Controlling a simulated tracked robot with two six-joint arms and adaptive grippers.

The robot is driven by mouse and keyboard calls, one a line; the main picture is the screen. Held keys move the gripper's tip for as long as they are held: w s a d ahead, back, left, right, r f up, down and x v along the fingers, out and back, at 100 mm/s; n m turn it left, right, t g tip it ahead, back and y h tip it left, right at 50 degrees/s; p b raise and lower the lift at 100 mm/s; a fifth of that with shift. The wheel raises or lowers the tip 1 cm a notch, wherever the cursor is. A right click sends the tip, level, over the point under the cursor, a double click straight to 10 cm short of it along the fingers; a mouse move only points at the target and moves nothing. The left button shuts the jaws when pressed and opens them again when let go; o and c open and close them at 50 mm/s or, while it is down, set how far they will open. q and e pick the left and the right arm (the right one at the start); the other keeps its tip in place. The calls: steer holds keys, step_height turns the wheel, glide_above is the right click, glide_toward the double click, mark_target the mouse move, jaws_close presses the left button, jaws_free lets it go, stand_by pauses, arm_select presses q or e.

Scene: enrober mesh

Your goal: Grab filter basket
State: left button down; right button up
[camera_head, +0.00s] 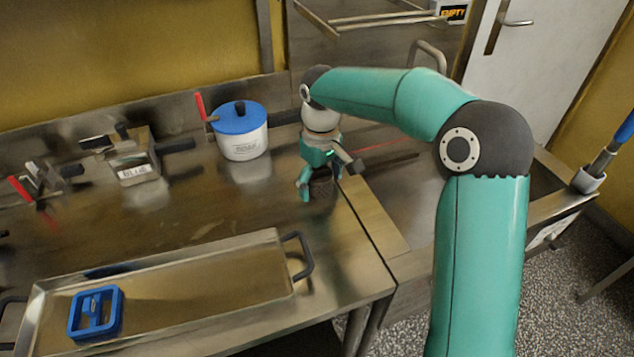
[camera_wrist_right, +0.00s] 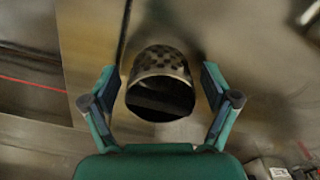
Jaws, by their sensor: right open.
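The filter basket (camera_wrist_right: 160,62) is a short metal cylinder with a perforated wall and a dark open mouth, seen in the right wrist view. In the head view it is a small dark mesh shape (camera_head: 322,188) near the right end of the steel worktop. My right gripper (camera_wrist_right: 160,80) is open, with one finger on each side of the basket and a visible gap to each. In the head view the right gripper (camera_head: 326,182) points down over the basket and partly hides it. My left gripper is not in view.
A white pot with a blue lid (camera_head: 241,135) stands left of my right gripper. A steel tray (camera_head: 200,290) holding a blue frame-like piece (camera_head: 95,313) lies at the front left. A small labelled metal container (camera_head: 135,172) stands further left. The worktop's middle is clear.

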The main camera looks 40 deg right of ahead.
steer(key=c, duration=1.2)
steer(key=shift+c, duration=0.2)
steer(key=shift+r, duration=0.15)
